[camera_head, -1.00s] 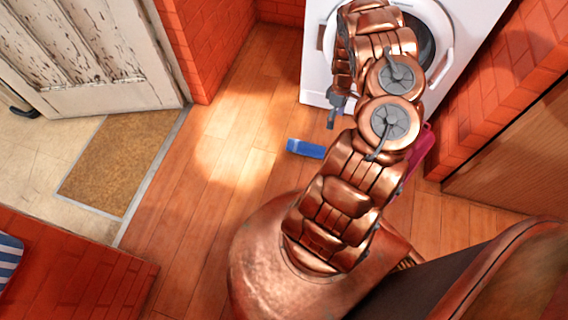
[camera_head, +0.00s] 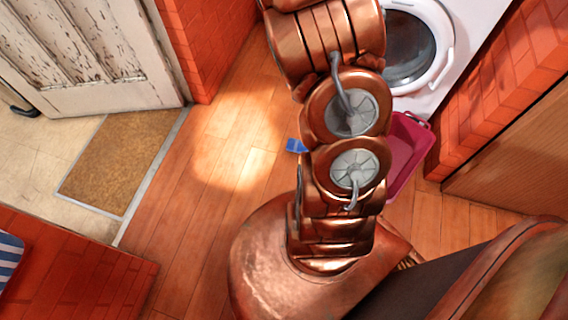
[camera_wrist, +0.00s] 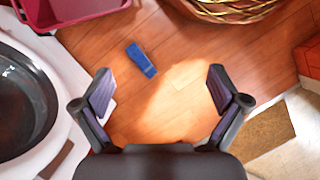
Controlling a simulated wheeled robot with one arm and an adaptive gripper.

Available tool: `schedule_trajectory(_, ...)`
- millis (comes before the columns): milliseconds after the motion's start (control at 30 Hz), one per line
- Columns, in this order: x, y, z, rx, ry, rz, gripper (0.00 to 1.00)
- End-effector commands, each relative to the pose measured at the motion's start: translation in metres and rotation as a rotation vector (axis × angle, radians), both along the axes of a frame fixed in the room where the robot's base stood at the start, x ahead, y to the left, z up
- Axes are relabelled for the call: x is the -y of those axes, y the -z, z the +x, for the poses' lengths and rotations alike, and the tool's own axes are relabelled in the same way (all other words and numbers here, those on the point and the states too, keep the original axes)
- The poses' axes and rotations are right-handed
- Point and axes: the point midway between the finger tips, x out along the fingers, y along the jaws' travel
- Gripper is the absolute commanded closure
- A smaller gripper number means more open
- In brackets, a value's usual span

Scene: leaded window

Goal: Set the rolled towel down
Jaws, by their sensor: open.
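A small blue object (camera_head: 297,146) lies on the wooden floor, partly hidden by my arm in the head view. It shows whole in the wrist view (camera_wrist: 141,60); I cannot tell whether it is the rolled towel. My gripper (camera_wrist: 160,90) is open and empty, its fingers spread wide over the floor. The blue object lies beyond the fingertips in the picture and is not between them. My gripper is hidden in the head view. A blue-and-white striped thing (camera_head: 9,258) is cut off at the left edge.
A white washing machine (camera_head: 445,62) stands at the back, beside a pink basket (camera_head: 407,158) on the floor. Brick walls and a peeling white door (camera_head: 85,55) bound the area. A brown doormat (camera_head: 120,165) lies left. The floor between mat and arm is clear.

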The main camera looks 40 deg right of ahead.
Motion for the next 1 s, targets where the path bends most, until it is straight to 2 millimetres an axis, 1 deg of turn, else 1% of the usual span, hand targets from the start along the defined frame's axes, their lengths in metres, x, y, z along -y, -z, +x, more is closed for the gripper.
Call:
schedule_trajectory(33, -0.015, -0.012, -0.003, 0.008, 0.005, -0.007, 0.03)
schedule_trajectory(133, -0.041, -0.031, -0.01, 0.017, 0.023, -0.016, 0.03)
schedule_trajectory(267, -0.077, -0.052, -0.025, 0.026, 0.039, -0.021, 0.03)
schedule_trajectory(500, -0.141, -0.081, -0.063, 0.034, 0.052, -0.016, 0.03)
schedule_trajectory(667, -0.178, -0.094, -0.096, 0.037, 0.044, -0.007, 0.03)
schedule_trajectory(800, -0.207, -0.101, -0.128, 0.034, 0.025, 0.001, 0.03)
schedule_trajectory(1000, -0.231, -0.106, -0.167, 0.027, -0.004, 0.007, 0.03)
